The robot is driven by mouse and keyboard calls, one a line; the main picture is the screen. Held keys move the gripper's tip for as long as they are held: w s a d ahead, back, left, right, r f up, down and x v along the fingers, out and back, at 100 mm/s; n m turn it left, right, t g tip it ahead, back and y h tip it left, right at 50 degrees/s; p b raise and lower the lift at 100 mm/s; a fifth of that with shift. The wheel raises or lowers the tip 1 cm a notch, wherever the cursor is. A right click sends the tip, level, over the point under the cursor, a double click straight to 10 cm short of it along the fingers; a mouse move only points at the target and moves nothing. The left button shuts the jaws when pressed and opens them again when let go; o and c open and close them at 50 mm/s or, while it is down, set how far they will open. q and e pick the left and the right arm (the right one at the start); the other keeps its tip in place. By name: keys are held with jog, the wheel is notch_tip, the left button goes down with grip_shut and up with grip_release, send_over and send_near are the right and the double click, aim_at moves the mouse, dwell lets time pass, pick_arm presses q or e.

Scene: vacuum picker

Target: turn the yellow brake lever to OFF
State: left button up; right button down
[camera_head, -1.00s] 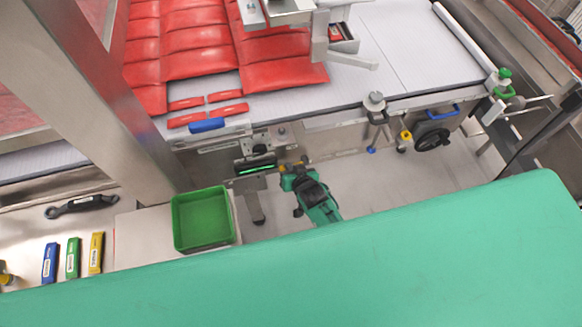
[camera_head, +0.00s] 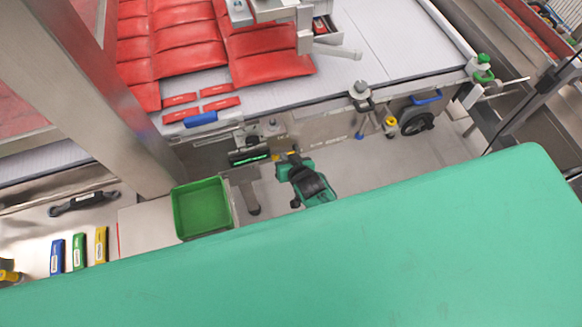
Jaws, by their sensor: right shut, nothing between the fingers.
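The small yellow lever (camera_head: 289,154) shows on the front of the machine, just right of a dark panel with a lit green strip (camera_head: 250,158). It is small and partly hidden by my right gripper, so its exact angle and any OFF mark cannot be read. My right gripper (camera_head: 294,162), on a green and black wrist, is shut and empty, with its tips close against the lever. Whether they touch cannot be told. My left gripper is not in view.
A green bin (camera_head: 203,208) stands left of my right wrist. Blue, green and yellow packs (camera_head: 79,252) lie farther left. Red packs (camera_head: 190,45) lie on the white conveyor (camera_head: 385,50) above. A yellow-topped knob (camera_head: 391,121) and black handwheel (camera_head: 417,121) are to the right.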

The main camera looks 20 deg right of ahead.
jog(key=a+v, duration=0.1)
jog(key=v, duration=0.5)
jog(key=shift+s+d+r+b, duration=0.15)
jog(key=shift+s+r+b, duration=0.1)
jog(key=shift+s+b, duration=0.15)
